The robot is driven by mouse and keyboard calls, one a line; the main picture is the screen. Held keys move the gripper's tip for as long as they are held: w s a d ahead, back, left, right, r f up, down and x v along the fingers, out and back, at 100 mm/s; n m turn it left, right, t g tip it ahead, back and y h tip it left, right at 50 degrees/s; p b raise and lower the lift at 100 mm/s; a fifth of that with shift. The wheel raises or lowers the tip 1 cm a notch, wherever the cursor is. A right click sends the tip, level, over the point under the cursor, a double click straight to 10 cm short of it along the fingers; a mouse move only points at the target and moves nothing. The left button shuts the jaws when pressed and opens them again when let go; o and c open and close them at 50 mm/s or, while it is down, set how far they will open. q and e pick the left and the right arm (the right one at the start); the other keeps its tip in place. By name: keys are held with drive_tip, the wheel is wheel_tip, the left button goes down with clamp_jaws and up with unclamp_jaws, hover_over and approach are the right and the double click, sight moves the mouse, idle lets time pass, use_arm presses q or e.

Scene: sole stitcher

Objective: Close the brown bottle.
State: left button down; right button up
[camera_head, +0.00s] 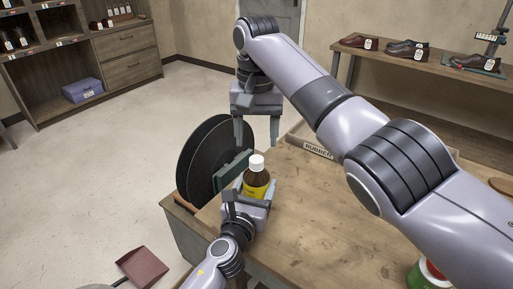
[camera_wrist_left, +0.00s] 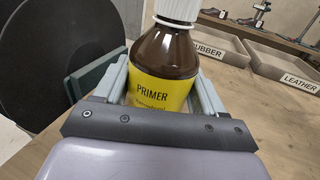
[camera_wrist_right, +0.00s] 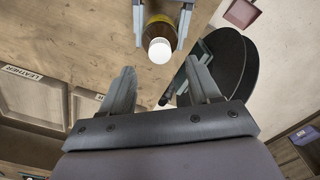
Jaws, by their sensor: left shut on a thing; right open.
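The brown bottle (camera_head: 257,182) with a yellow PRIMER label stands upright near the left edge of the wooden table. A white cap (camera_head: 256,162) sits on top of its neck; the cap also shows in the right wrist view (camera_wrist_right: 160,50). Whether the cap is tight I cannot tell. My left gripper (camera_wrist_left: 160,85) is shut on the bottle's body, one finger on each side. My right gripper (camera_head: 258,143) is open and empty, pointing down above and behind the bottle. In the right wrist view its fingers (camera_wrist_right: 160,92) are apart, with the cap ahead of them, not touching.
Dark round discs (camera_head: 205,150) and a green block (camera_head: 233,169) stand at the table's left edge, close beside the bottle. A RUBBER bin (camera_head: 318,148) and a LEATHER bin (camera_wrist_left: 298,79) are at the back. A green can (camera_head: 424,274) stands front right. The table's middle is clear.

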sight(253, 194)
drive_tip(key=shift+r, duration=0.95)
use_arm(q)
unclamp_jaws()
drive_tip(key=shift+s, duration=0.1)
drive_tip(key=p+v, duration=0.1)
drive_tip(key=v, duration=0.5)
use_arm(e)
drive_tip(key=shift+r, duration=0.45)
use_arm(q)
drive_tip(key=shift+s+a, duration=0.2)
drive_tip(key=shift+s, duration=0.3)
